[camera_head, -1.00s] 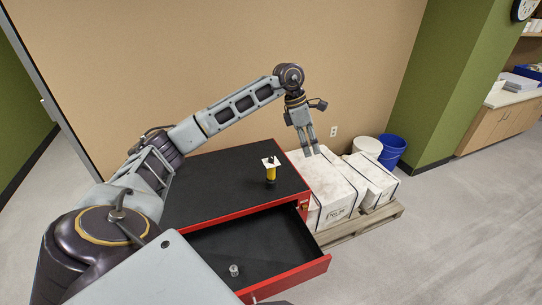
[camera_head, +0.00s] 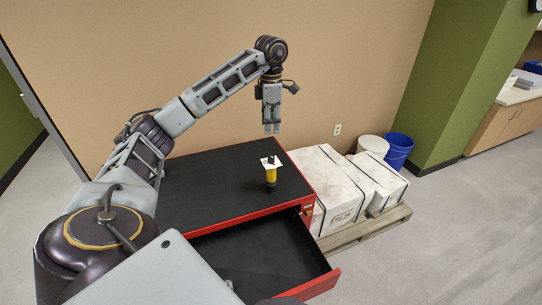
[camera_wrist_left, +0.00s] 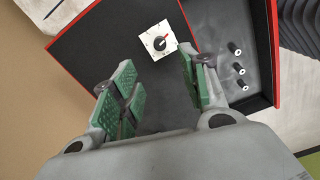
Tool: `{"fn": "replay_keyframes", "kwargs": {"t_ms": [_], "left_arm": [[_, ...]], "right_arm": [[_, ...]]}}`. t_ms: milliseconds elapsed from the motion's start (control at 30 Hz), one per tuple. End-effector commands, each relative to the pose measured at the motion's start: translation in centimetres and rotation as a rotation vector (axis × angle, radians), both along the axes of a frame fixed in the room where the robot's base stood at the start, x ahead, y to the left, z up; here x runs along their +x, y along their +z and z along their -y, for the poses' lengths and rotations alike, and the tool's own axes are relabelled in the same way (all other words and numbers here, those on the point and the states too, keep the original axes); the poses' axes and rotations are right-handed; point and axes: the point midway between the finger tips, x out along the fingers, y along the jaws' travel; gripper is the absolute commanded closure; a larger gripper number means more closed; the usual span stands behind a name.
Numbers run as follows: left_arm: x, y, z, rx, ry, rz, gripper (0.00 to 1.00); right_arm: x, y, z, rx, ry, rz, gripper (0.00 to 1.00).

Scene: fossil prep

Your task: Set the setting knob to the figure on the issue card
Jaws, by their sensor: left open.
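The setting knob (camera_wrist_left: 159,43) is a small dark round knob with a red pointer on a white square dial plate in the left wrist view. In the head view the white plate (camera_head: 272,161) sits atop a yellow and black upright post (camera_head: 271,178) on the cabinet top. The dial marks are too small to read. My left gripper (camera_head: 272,129) is above and apart from the plate, fingers pointing down. In the left wrist view its green-padded fingers (camera_wrist_left: 155,85) are spread with nothing between them. I make out no readable issue card. My right gripper is not in view.
The red cabinet's black top (camera_head: 215,180) is otherwise clear. Its drawer (camera_head: 322,282) stands open at the front; small cylinders (camera_wrist_left: 240,68) lie in it. White strapped blocks (camera_head: 342,205) on a pallet (camera_head: 380,223) stand at right, with a blue bucket (camera_head: 398,150) behind.

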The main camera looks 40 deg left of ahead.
Motion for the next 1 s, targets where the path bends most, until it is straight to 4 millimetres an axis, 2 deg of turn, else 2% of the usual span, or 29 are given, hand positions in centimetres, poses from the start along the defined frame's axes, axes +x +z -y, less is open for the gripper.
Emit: {"fn": "replay_keyframes", "kwargs": {"t_ms": [267, 467, 1000], "left_arm": [[0.0, -0.2, 0.0, -0.001, 0.000, -0.001, 0.56], [0.0, -1.2, 0.0, -0.001, 0.000, -0.001, 0.56], [0.0, -7.1, 0.0, -0.002, -0.001, -0.003, 0.56]], "right_arm": [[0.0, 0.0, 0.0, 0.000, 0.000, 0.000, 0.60], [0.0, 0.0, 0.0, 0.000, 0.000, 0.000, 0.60], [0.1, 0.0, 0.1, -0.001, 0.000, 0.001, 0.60]]}}
